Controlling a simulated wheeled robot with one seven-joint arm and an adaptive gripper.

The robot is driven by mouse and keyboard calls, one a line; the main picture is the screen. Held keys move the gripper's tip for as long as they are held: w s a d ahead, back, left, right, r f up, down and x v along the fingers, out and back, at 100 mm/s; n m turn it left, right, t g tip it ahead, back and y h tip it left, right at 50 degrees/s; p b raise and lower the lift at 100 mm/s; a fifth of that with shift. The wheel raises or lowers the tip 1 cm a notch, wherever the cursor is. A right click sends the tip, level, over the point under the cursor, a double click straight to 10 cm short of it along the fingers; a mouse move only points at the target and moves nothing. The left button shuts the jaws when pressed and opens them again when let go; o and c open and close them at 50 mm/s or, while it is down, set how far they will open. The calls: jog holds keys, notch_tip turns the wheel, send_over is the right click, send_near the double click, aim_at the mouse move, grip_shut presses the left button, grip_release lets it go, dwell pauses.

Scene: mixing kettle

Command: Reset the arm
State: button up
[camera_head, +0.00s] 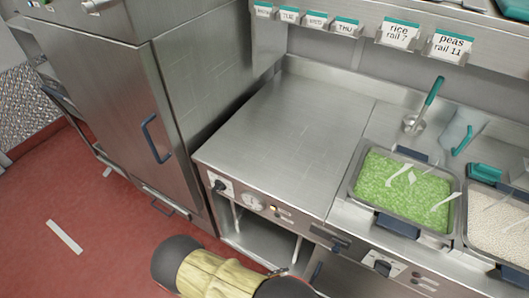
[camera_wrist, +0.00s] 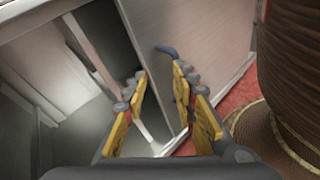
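My gripper (camera_wrist: 163,95) shows in the wrist view with its two yellow-padded fingers apart and nothing between them. Beyond the fingers are a steel cabinet front and a dark blue handle (camera_wrist: 166,49). In the head view part of my arm shows at the bottom centre, low in front of the steel counter; the gripper's fingers are not visible there.
A flat steel worktop (camera_head: 295,130) is bare. To its right are a pan of green peas (camera_head: 400,190), a pan of pale grains (camera_head: 500,222) and a teal-handled ladle (camera_head: 427,105). A tall steel cabinet (camera_head: 115,100) stands at left. Red floor (camera_head: 110,240) is open at lower left.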

jog(key=w+d+r+m+g+y, duration=0.15)
jog(key=r+m, duration=0.25)
jog(key=r, duration=0.5)
jog(key=w+r+m+g+y+p, duration=0.1)
jog(key=w+r+m+g+y, duration=0.2)
jog(key=r, duration=0.6)
jog(key=w+r+m+g+y, duration=0.2)
jog(key=r+m+g+y, duration=0.15)
jog(key=r, duration=0.65)
jog(key=s+d+r+m+t+y, duration=0.2)
jog(key=d+r+m, duration=0.1)
jog(key=r, duration=0.5)
jog(key=s+d+r+m+t+y+p, duration=0.1)
jog(key=s+d+r+m+t+y, duration=0.1)
jog(key=r, duration=0.6)
jog(key=s+d+r+m+t+y, duration=0.2)
jog(key=s+d+r+m+t, duration=0.1)
jog(key=r, duration=0.5)
jog(key=s+d+m, duration=0.1)
jog(key=d, duration=0.1)
jog(key=shift+s+d+r+t+p, duration=0.25)
jog(key=shift+d+r+t+p, duration=0.05)
jog(key=shift+p, duration=0.05)
